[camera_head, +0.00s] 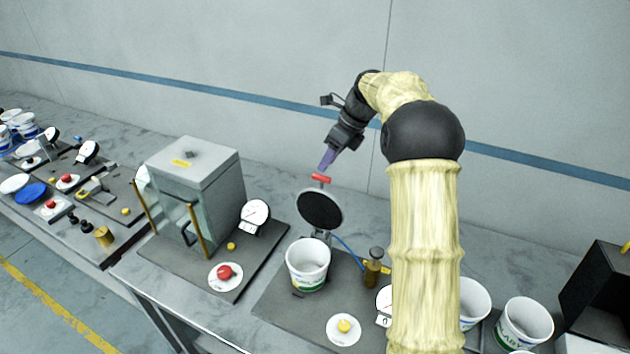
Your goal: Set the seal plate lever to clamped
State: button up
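A red handle (321,178) sits at the top edge of a round black plate (319,209) with a pale rim; I take these to be the lever and the seal plate. The plate stands steeply tilted up behind a white tub (307,260), not lying on it. My gripper (326,160) points down just above the red handle, its purple fingers close to it. Whether they touch the handle, and whether there is a gap between the fingers, is too small to tell.
A glass-sided box (203,170), a dial gauge (254,216) and a red button (224,272) are on the left. A brass cylinder (371,272) and a yellow button (344,325) are near the tub. White tubs (524,322) stand right of my arm, which hides part of the bench.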

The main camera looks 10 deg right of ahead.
jog(key=p, duration=0.2)
send_over(321, 206)
jog(key=w+a, duration=0.1)
jog(key=w, duration=0.1)
notch_tip(321, 206, down, 8)
jog(key=shift+w+a+r, duration=0.1)
jog(key=shift+a, duration=0.05)
grip_shut()
